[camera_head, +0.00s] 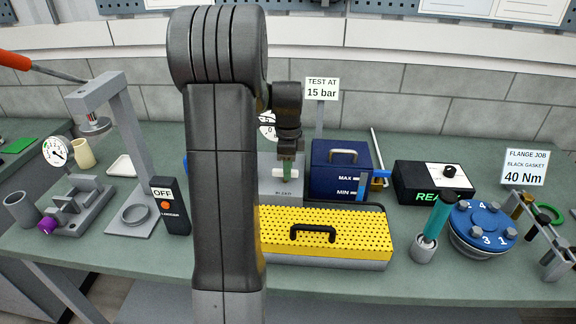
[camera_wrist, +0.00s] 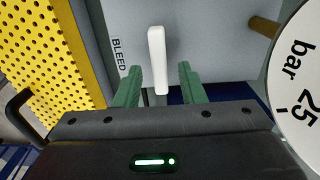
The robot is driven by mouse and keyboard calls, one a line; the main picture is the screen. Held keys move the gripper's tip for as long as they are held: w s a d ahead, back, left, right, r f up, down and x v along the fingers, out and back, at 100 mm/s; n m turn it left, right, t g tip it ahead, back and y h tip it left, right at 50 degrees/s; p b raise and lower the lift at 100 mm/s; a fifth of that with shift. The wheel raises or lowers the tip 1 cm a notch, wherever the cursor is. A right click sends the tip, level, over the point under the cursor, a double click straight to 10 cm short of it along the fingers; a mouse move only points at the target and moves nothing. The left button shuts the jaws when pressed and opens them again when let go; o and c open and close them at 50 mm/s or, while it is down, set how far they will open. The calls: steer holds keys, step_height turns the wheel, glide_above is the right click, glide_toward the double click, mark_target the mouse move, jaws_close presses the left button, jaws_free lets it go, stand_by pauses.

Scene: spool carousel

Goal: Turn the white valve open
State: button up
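The white valve handle (camera_wrist: 157,58) is a short white bar on a grey block, beside the word BLEED, in the wrist view. My gripper (camera_wrist: 160,72) has two green fingers, one on each side of the handle's near end, with a visible gap on both sides. It is open and I see no contact. In the head view the white handle (camera_head: 277,173) lies crosswise above the BLEED label, partly hidden by my gripper (camera_head: 287,170), which points down at it. The handle's pivot is not clear.
A yellow-topped case (camera_head: 345,222) with a black handle stands in front of the block. A blue box (camera_head: 335,170) is at its right. A pressure gauge (camera_wrist: 300,85) is close at the right in the wrist view. My arm hides part of the bench.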

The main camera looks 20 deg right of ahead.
steer(key=shift+f, duration=0.2)
steer(key=shift+c, duration=0.5)
jaws_close()
